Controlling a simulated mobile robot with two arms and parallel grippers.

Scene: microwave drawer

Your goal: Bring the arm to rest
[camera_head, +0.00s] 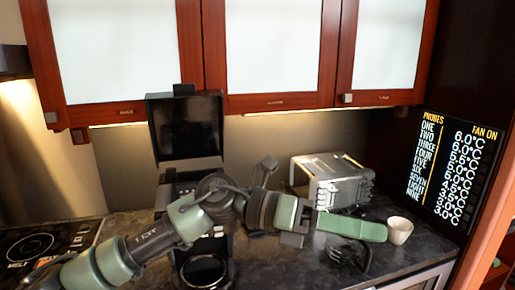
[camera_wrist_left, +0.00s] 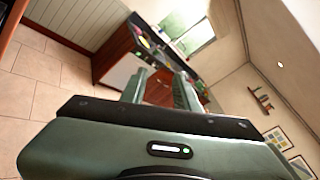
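My left arm comes in from the left over the dark counter (camera_head: 283,268). My left gripper (camera_head: 378,231) points right above the counter, and a green finger shows in the head view. In the left wrist view its two green fingers (camera_wrist_left: 160,90) stand apart with nothing between them, so it is open and empty. My right gripper is in neither view.
A black appliance with a raised lid (camera_head: 187,128) stands behind my left arm. A silver appliance (camera_head: 337,182) stands behind the gripper, and a white cup (camera_head: 399,230) is just right of the fingertips. A dark wire object (camera_head: 350,257) lies below. Wall cabinets (camera_head: 272,102) hang above.

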